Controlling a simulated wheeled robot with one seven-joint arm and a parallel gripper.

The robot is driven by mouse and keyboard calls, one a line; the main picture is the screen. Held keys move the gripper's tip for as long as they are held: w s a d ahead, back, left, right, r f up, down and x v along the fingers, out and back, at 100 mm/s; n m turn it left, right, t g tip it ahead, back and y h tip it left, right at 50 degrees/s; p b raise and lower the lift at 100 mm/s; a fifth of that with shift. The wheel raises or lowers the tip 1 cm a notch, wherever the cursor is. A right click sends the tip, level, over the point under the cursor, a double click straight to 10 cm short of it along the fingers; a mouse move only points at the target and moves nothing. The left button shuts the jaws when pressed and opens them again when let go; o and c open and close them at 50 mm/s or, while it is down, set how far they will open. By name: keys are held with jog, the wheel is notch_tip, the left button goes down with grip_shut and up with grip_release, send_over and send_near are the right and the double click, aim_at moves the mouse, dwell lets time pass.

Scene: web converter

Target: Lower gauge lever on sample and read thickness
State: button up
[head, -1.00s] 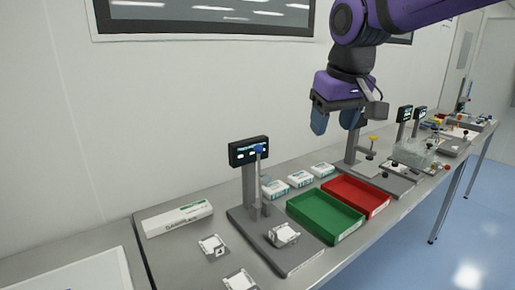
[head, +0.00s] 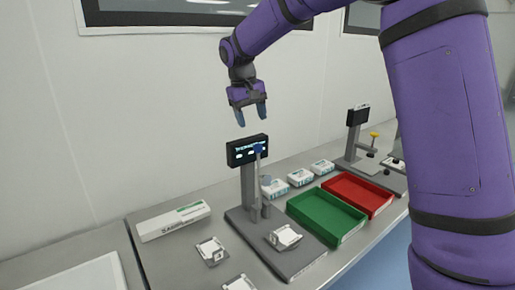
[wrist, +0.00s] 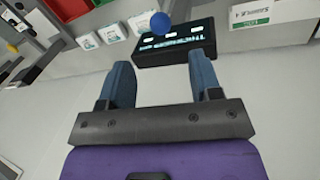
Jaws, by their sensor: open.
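The thickness gauge is a grey stand with a dark display box (head: 247,150) whose small lit text I cannot read. Its lever (head: 257,185) stands upright in front of the display, topped by a blue knob (head: 258,149). A white sample (head: 284,237) lies on the gauge's grey base (head: 300,262). My gripper (head: 251,113) is open and empty, pointing down above the display, apart from the lever. In the wrist view, the blue knob (wrist: 161,22) and the display box (wrist: 175,46) appear beyond my open fingers (wrist: 161,80).
A green tray (head: 312,237) and a red tray (head: 379,201) sit right of the gauge. Small white boxes (head: 300,178) stand behind them. A long white box (head: 174,221) and loose white pieces (head: 211,251) lie to the left. Another gauge stand (head: 352,145) is farther right.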

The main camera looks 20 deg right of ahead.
aim_at(257, 144)
jog(key=x, duration=1)
jog(key=shift+f, duration=0.35)
jog(key=shift+c, duration=0.2)
grip_shut()
